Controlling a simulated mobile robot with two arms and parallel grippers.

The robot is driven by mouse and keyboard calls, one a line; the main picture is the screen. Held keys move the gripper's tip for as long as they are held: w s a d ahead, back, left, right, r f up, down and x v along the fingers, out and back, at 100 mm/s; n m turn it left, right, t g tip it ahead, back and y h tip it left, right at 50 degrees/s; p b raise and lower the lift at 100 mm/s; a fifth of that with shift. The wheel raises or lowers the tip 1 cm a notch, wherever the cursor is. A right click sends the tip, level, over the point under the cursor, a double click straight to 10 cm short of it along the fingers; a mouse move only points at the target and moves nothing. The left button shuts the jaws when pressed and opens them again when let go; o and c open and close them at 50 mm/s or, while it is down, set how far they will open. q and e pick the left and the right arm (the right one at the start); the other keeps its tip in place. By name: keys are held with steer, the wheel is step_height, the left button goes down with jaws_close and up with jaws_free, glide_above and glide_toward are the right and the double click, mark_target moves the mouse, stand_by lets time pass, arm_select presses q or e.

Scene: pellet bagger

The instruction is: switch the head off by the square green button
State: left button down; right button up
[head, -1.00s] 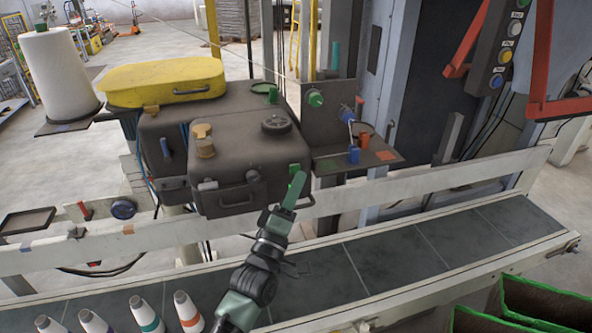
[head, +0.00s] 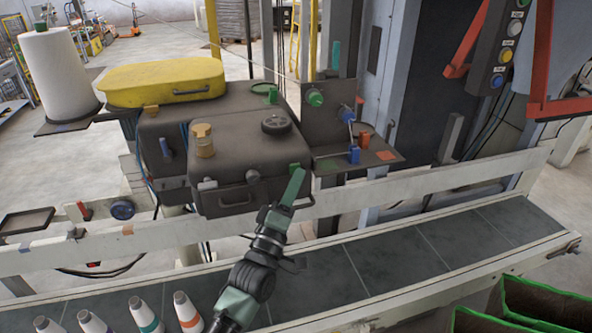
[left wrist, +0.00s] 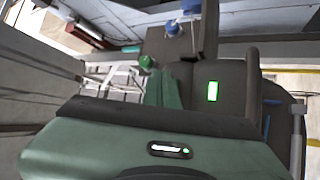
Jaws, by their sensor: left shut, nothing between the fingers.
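The sewing head is a dark grey housing (head: 235,150) with a yellow top cover (head: 165,82), standing behind the conveyor rail. In the left wrist view a lit green rectangular button (left wrist: 212,91) shows on a dark housing face, beside my green fingers. In the head view my left gripper (head: 297,175) is shut and empty, its fingertips in front of the housing's lower right corner, where they hide the lit button. A small green part (head: 293,167) shows at the tips. I cannot tell whether the fingers touch the housing. The right gripper is out of view.
A pale rail (head: 400,185) runs in front. Several thread cones stand at the conveyor's (head: 400,250) lower left. A control panel (head: 503,45) hangs upper right.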

arm_select(q)
steer(key=shift+w+a, duration=0.15)
steer(key=shift+w, duration=0.3)
stand_by(0.3)
steer(key=shift+s, duration=0.15)
steer(key=shift+s+d, duration=0.3)
steer(key=shift+s, duration=0.5)
steer(key=shift+p, duration=0.35)
steer(key=shift+s+d+p, duration=0.3)
steer(key=shift+s+p, duration=0.1)
steer(key=shift+s, duration=0.55)
steer(key=shift+s+d+p, duration=0.3)
steer(key=shift+s+p, duration=0.15)
steer(key=shift+s, duration=0.5)
steer(key=shift+s+d+p, duration=0.3)
steer(key=shift+s+p, duration=0.1)
steer(key=shift+s, duration=0.55)
